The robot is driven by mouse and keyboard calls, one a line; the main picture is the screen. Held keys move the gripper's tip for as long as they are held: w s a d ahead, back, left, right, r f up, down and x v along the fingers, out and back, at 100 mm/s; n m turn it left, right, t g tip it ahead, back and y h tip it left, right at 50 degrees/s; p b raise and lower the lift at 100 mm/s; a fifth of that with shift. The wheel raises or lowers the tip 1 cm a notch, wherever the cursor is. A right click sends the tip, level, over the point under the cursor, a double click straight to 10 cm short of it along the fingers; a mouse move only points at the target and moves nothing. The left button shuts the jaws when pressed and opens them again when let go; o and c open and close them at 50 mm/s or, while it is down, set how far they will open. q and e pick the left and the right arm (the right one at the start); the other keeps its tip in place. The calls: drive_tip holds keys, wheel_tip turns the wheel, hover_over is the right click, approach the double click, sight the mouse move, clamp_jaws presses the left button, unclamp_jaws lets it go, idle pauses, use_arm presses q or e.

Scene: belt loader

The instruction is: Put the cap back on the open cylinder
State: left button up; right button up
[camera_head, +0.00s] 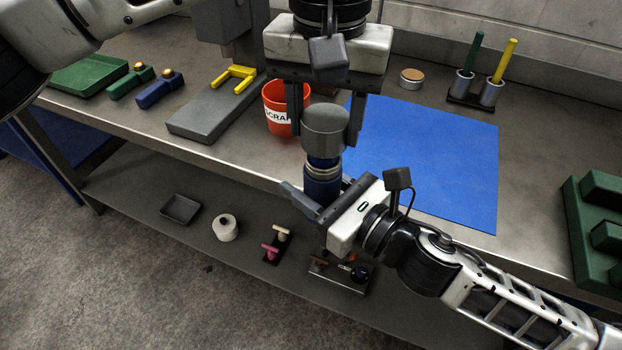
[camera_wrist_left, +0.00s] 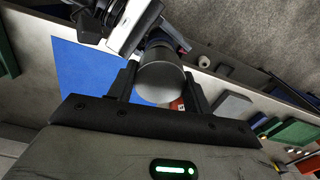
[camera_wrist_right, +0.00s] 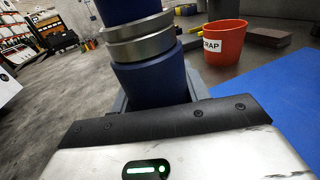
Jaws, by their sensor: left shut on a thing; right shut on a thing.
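The grey cap (camera_head: 325,121) is between the fingers of my left gripper (camera_head: 325,138), which is shut on it; the cap also shows in the left wrist view (camera_wrist_left: 160,82). Directly below it is the dark blue cylinder (camera_head: 321,190) with a metal ring, roughly upright. My right gripper (camera_head: 322,197) is shut on the cylinder's lower body, in front of the bench edge. In the right wrist view the cylinder (camera_wrist_right: 150,82) shows blue above and below its ring. The cap is lined up over the cylinder top; whether they touch is hidden.
An orange scrap bin (camera_head: 277,110) stands just behind the held parts. A blue mat (camera_head: 430,160) lies clear to the right. A grey block with a yellow part (camera_head: 233,78) is left. The lower shelf (camera_head: 130,190) holds small items.

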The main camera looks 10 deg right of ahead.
sight(322, 187)
use_arm(q)
drive_tip(key=shift+f, duration=0.35)
drive_tip(key=shift+f, duration=0.1)
idle(0.5)
drive_tip(key=shift+f, duration=0.8)
drive_tip(key=shift+f, duration=0.55)
drive_tip(key=m, duration=1)
drive_tip(key=o, duration=1)
